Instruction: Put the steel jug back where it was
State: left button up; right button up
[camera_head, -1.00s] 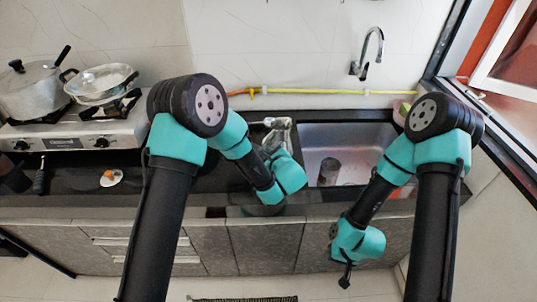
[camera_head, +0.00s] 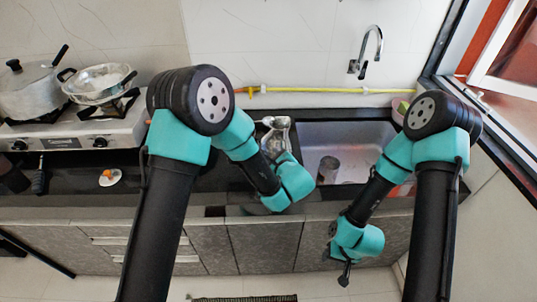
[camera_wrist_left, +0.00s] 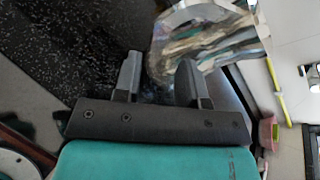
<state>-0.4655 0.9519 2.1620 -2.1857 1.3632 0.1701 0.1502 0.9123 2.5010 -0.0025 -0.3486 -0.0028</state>
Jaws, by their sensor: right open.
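The steel jug (camera_head: 275,133) is shiny and stands upright at the left edge of the sink in the head view, its lower part hidden by my left wrist. In the left wrist view the jug (camera_wrist_left: 205,48) fills the top middle, just beyond the fingertips and toward the right finger. My left gripper (camera_wrist_left: 160,62) has its fingers apart, with a gap showing between the left finger and the jug. In the head view my left gripper is hidden behind its teal wrist. My right gripper (camera_head: 345,276) hangs low before the cabinet fronts, open and away from the jug.
The sink (camera_head: 350,140) holds a dark cylindrical cup (camera_head: 328,169). A tap (camera_head: 368,52) is on the wall above. A stove (camera_head: 75,137) with a pot (camera_head: 28,90) and a pan (camera_head: 97,82) is at the left. The dark counter between is mostly clear.

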pick_arm(q)
jog(key=v, duration=0.7)
jog(key=shift+s, duration=0.25)
